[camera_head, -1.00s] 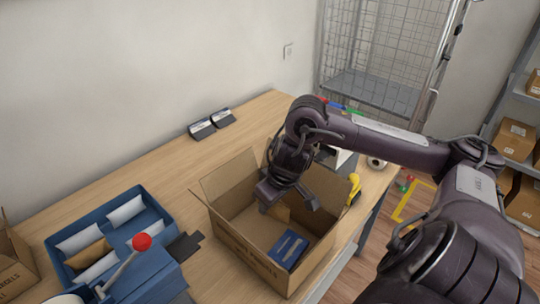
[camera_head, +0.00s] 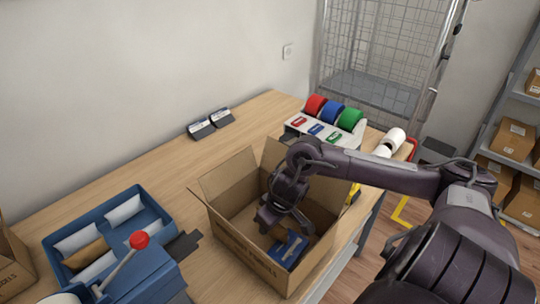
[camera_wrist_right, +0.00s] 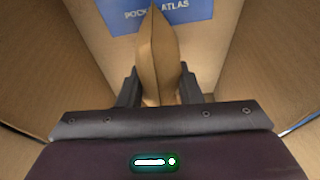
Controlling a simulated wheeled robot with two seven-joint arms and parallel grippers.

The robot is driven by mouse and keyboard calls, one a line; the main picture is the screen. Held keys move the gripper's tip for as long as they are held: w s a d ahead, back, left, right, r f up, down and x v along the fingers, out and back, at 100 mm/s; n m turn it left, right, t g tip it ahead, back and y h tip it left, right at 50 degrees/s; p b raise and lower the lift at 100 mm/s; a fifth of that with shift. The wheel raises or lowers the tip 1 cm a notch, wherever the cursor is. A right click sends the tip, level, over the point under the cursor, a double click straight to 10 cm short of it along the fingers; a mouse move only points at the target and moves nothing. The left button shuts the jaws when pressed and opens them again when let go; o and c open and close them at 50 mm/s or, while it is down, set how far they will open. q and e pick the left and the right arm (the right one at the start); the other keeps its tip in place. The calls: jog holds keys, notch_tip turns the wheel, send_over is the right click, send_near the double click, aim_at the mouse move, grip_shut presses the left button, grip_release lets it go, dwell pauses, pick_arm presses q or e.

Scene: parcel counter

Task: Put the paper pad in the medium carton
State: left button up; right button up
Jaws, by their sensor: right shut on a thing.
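The open brown carton (camera_head: 240,246) stands on the counter with its flaps up. A blue book (camera_head: 287,249) lies on its floor; it also shows in the right wrist view (camera_wrist_right: 185,12), with "POCKET ATLAS" lettering. My right gripper (camera_wrist_right: 157,88) is shut on a brown paper pad (camera_wrist_right: 155,55), holding it upright between its fingers. In the head view my right gripper (camera_head: 283,222) is down inside the carton, beside the book, and mostly hides the pad. I cannot tell whether the pad touches the carton floor. My left gripper is not in view.
A blue tray (camera_head: 152,200) with white pads and a brown one stands left of the carton, near a blue device with a red-knobbed lever (camera_head: 139,240). A dispenser with red, blue and green rolls (camera_head: 332,112) stands behind. Another carton (camera_head: 12,268) is at the left edge.

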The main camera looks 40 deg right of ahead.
jog(key=shift+f, duration=0.3)
jog(key=o, duration=0.9)
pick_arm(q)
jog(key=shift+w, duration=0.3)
pick_arm(e)
jog(key=shift+o, duration=0.2)
jog(key=shift+r, duration=0.4)
jog(key=v, duration=0.8)
jog(key=shift+s+r, duration=0.2)
jog(key=shift+r, duration=0.15)
jog(key=shift+p+v, duration=0.6)
jog(key=shift+v, duration=0.4)
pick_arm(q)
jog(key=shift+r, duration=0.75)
pick_arm(e)
jog(key=shift+s+r, duration=0.15)
jog(key=shift+r, duration=0.4)
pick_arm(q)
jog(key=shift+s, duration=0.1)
